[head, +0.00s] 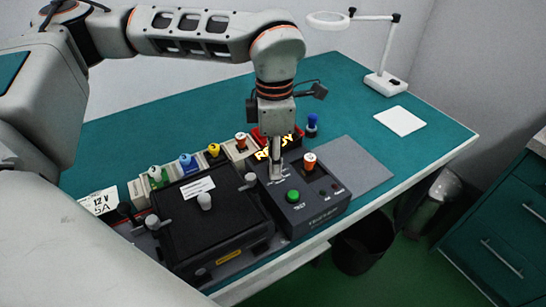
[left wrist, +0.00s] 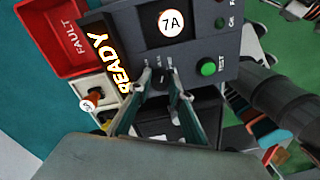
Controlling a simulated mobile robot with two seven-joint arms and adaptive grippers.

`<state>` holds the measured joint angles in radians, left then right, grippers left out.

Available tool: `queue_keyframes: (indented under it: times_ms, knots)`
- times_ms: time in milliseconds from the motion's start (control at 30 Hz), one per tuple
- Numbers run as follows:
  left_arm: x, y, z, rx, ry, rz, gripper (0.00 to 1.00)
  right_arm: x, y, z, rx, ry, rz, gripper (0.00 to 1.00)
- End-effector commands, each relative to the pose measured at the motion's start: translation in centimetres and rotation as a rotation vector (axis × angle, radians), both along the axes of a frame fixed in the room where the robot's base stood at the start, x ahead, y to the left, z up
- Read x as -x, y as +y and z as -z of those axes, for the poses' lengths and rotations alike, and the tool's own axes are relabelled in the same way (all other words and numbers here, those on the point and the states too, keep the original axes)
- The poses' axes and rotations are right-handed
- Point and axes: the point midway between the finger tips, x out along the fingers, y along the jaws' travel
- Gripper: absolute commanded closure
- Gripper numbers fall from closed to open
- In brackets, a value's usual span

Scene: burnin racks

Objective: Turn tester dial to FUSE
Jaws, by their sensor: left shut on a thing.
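The dark grey tester (head: 322,205) stands at the right end of the row on the bench, with a green TEST button (head: 293,196) and an orange-topped plug-in piece in its panel. My left gripper (head: 275,176) points down at the tester's panel, left of the button. In the left wrist view its fingers (left wrist: 158,77) are closed around the dark dial (left wrist: 160,83), which is mostly hidden. The small markings around the dial are too small to read surely. A lit READY sign (left wrist: 112,62) shows beside the panel. My right gripper is out of view.
A red FAULT bin (left wrist: 62,45) is behind the tester. A black lidded box (head: 210,225) and a row of coloured pieces in holders stand to its left. A grey mat (head: 350,170) lies clear to the right. A lamp (head: 385,82) stands at the back.

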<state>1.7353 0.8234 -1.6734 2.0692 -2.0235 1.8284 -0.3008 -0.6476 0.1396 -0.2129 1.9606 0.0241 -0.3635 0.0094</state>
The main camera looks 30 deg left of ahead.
Motion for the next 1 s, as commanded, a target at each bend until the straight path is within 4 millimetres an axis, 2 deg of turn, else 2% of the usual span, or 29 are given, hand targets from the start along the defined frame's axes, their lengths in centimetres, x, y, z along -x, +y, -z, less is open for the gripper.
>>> queue_keyframes:
  times_ms: [200,500,1000]
  knots:
    - [0.0,0.0,-0.2,-0.001,-0.001,0.17,1.0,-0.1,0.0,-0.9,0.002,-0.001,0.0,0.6]
    - [0.0,-0.1,-0.1,-0.001,-0.001,0.323,1.0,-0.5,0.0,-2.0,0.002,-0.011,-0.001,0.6]
    - [0.0,-0.1,0.0,0.0,-0.001,0.377,1.0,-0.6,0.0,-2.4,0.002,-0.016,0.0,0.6]
